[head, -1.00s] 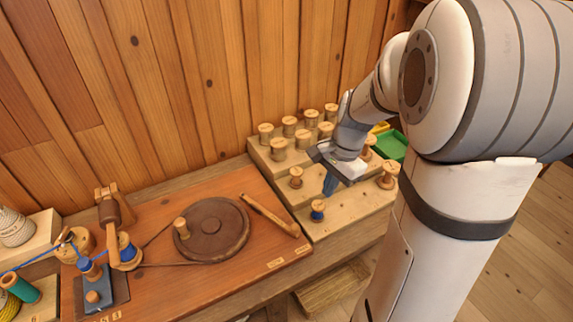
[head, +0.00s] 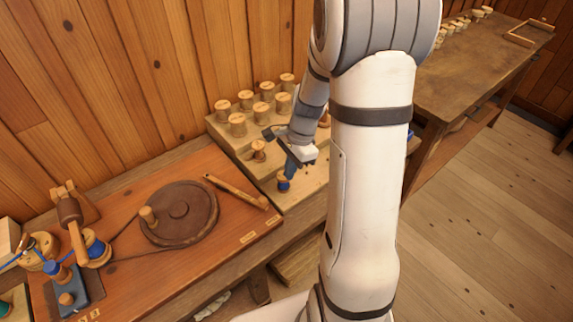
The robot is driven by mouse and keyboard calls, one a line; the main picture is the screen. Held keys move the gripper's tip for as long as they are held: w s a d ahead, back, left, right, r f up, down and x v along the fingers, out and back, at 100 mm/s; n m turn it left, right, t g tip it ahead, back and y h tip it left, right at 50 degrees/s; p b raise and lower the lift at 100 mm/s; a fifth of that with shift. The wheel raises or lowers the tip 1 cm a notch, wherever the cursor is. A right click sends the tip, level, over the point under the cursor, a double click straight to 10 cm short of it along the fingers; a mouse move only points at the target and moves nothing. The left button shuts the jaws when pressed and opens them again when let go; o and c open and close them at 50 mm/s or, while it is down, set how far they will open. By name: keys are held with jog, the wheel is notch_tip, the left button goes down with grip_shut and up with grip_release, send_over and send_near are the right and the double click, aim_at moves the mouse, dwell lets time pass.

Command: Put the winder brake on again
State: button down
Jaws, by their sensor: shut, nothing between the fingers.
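A wooden lever (head: 236,191), apparently the brake, lies slantwise just right of the wheel. A small gap seems to show between them.
Several plain spools (head: 237,124) stand on the stepped wooden rack (head: 270,192) around my gripper. At left are a winding head (head: 69,210), a blue-wound spool (head: 95,248) and blue thread. Another bench (head: 465,75) stands back right. Open floor lies at right.

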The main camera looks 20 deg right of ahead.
jog(key=x, duration=0.6)
jog(key=a, duration=0.2)
jog(key=a+p, duration=0.1)
jog(key=shift+s+a+r, duration=0.1)
jog(key=shift+s+a, duration=0.25)
jog(key=shift+s, duration=0.05)
